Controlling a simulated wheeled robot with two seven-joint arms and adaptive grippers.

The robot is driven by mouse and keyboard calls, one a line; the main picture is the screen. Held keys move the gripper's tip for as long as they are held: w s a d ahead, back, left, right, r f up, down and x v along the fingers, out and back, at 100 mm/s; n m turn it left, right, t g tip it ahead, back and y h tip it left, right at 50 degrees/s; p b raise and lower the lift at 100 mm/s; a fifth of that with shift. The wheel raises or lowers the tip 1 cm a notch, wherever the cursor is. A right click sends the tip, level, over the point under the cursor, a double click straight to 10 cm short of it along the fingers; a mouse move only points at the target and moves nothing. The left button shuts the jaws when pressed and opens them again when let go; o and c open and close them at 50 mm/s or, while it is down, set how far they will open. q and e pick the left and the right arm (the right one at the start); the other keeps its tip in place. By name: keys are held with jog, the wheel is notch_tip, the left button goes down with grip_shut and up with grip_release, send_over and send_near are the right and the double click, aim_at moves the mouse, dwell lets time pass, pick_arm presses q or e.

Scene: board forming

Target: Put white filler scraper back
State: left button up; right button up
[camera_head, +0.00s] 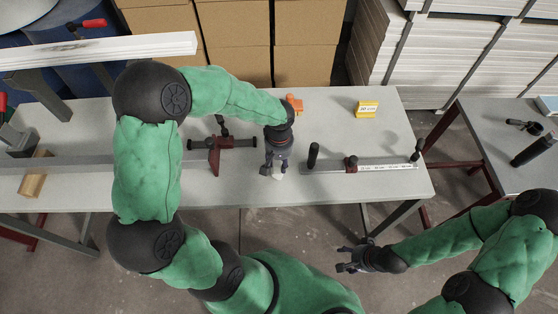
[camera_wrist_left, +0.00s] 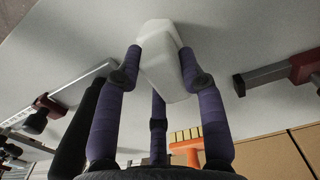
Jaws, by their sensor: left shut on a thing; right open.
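The white filler scraper (camera_wrist_left: 163,62) is between the fingers of my left gripper (camera_wrist_left: 165,70) in the left wrist view. In the head view only a small white part of the scraper (camera_head: 278,177) shows below the fingertips. My left gripper (camera_head: 272,168) is shut on it, pointing down at the front middle of the grey table. Whether the scraper touches the tabletop I cannot tell. My right gripper (camera_head: 348,260) is open and empty, in front of the table and off its edge.
A red and black clamp (camera_head: 215,157) lies left of my left gripper. A bar clamp with a ruler-like strip (camera_head: 385,167) and a black upright handle (camera_head: 313,155) are right. Front table edge is clear.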

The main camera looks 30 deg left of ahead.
pick_arm(q)
jog(key=shift+f, duration=0.2)
jog(key=o, duration=1.6)
jog(key=shift+o, duration=0.2)
jog(key=shift+r, duration=0.1)
notch_tip(320, 180, up, 12)
